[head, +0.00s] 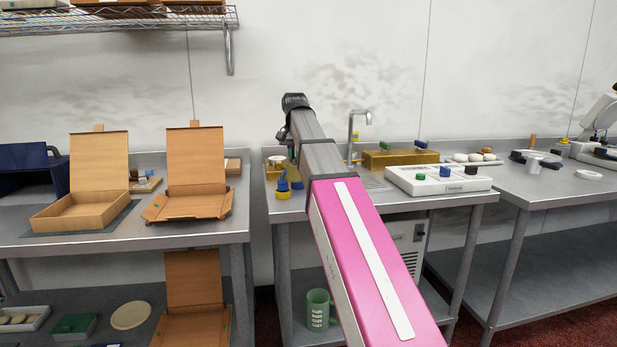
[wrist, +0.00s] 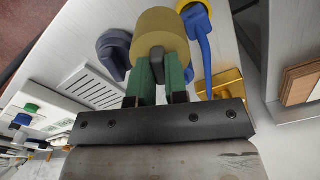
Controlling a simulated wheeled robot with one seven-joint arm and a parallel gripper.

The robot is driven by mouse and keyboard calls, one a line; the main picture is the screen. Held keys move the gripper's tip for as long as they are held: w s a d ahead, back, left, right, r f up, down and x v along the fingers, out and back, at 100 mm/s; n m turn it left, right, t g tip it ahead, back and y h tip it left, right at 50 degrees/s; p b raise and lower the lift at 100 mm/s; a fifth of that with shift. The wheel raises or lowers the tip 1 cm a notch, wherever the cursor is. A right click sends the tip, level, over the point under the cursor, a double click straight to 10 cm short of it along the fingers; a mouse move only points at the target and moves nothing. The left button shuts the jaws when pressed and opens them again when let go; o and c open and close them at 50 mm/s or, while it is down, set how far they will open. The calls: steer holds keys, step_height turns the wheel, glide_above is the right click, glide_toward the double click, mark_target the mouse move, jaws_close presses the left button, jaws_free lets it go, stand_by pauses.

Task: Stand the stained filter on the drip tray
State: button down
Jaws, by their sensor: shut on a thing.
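My gripper (wrist: 158,85) has green fingers, closed on a tan, round-topped thing (wrist: 160,30) that appears to be the stained filter. A dark grey part shows between the fingers, and the filter's lower side is hidden. The drip tray appears to be the pale slotted plate (wrist: 95,88), lying on the steel counter left of the fingers in the wrist view. The filter is apart from its slots in that picture. In the head view the slotted plate (head: 375,184) shows partly behind my arm, which hides most of my gripper.
A blue-handled thing with a yellow base (wrist: 202,45) stands close right of the filter. A dark blue-grey thing (wrist: 114,48) lies to its left. A gold tray (wrist: 222,84) is near the right finger. A white panel with knobs (head: 440,180) stands right on the counter.

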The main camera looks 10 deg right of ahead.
steer(key=shift+w+d+f, duration=0.35)
steer(key=shift+d+f, duration=0.45)
steer(key=shift+f, duration=0.4)
steer(key=shift+w+d+f, duration=0.35)
steer(key=shift+d+f, duration=0.4)
steer(key=shift+f, duration=0.4)
steer(key=shift+w+d+f, duration=0.35)
steer(key=shift+d+f, duration=0.45)
steer(key=shift+f, duration=0.4)
steer(key=shift+f, duration=0.15)
steer(key=c, duration=1.1)
jaws_free()
steer(key=shift+c, duration=0.2)
